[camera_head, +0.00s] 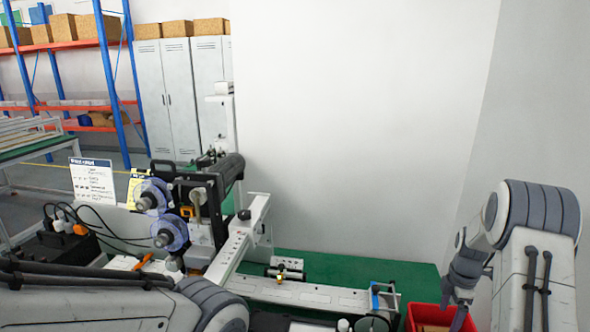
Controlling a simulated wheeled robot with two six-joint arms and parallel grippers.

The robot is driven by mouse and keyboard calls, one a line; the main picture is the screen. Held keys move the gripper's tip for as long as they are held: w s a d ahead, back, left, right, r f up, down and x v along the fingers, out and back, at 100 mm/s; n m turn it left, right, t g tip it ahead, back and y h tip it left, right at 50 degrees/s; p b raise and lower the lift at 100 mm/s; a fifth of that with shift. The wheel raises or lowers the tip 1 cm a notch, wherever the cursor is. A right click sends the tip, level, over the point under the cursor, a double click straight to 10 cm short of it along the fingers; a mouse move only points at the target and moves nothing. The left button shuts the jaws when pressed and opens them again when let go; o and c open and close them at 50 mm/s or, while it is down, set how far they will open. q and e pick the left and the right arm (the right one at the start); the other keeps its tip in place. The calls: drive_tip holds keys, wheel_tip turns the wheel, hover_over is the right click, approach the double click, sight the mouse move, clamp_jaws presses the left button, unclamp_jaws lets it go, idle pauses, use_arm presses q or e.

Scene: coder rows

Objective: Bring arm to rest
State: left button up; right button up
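My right arm rises at the right edge, bends at a large grey joint and hangs down on its left side. The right gripper (459,318) is low, at the red bin (419,314), with its tip overlapping the bin in the picture. I cannot tell whether its fingers are apart or whether it holds anything. My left arm lies across the lower left corner, and its gripper is out of the picture.
A coder machine (197,205) with blue-rimmed reels and a white conveyor rail (300,293) stands on a green-topped table (345,267). A black box with cables (62,246) is at left. Grey lockers (168,95) and shelving stand behind. White walls close off the right.

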sight(444, 330)
wheel_tip(444, 330, down, 6)
drive_tip(key=shift+r, duration=0.1)
drive_tip(key=shift+r+p, duration=0.35)
drive_tip(key=shift+r, duration=0.1)
drive_tip(key=shift+f, duration=0.1)
